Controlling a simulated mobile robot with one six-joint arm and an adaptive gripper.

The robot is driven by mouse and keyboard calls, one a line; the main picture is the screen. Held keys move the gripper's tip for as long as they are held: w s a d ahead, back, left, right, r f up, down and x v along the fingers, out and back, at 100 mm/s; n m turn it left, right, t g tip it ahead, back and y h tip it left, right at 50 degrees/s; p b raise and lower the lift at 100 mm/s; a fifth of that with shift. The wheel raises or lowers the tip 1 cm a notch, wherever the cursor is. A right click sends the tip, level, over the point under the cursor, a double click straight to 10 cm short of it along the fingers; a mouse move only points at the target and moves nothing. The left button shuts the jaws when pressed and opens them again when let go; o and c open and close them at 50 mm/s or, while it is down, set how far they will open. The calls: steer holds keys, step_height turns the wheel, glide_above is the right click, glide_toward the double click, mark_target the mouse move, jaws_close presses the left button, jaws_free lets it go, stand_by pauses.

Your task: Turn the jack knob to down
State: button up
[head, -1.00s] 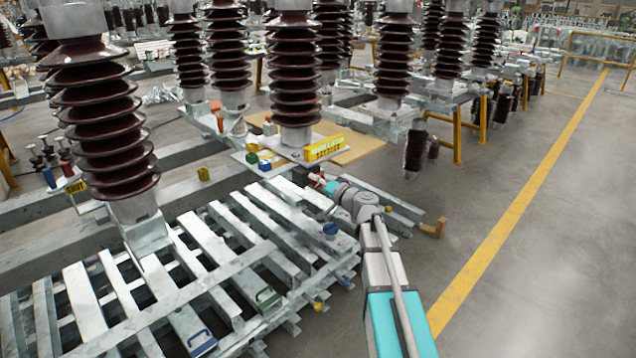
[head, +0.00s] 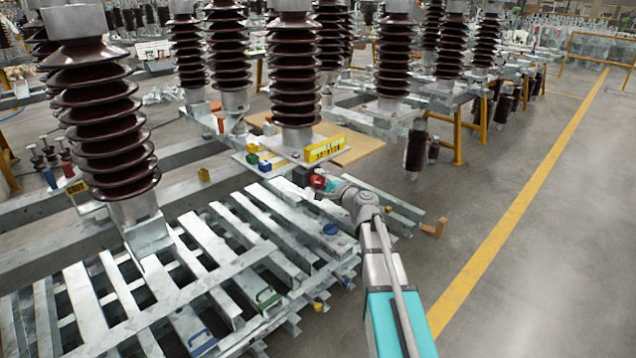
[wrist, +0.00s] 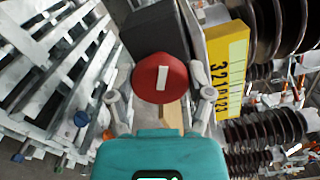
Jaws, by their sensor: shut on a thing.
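The jack knob is a red round knob (wrist: 150,80) with a white bar mark, on the face of a dark grey box (wrist: 152,33). In the wrist view the white bar stands nearly upright. My gripper (wrist: 159,92) is shut on the knob, with one grey finger at its left and one at its right. In the head view the red knob (head: 318,182) and dark box (head: 302,175) are small, and my gripper (head: 322,190) partly covers them. I cannot read any position labels around the knob.
A yellow numbered block (head: 325,148) stands just behind the knob, close to my right finger in the wrist view (wrist: 226,72). Tall brown ribbed insulators (head: 295,75) rise behind. Metal slats (head: 215,245) lie left of my arm. Open floor (head: 560,250) is at the right.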

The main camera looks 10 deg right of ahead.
steer(key=m, duration=0.6)
steer(key=shift+w+r+m, duration=0.1)
steer(key=shift+m, duration=0.2)
steer(key=m, duration=0.6)
steer(key=shift+d, duration=0.1)
steer(key=o, duration=1.1)
steer(key=shift+o, duration=0.2)
steer(key=v, duration=1.2)
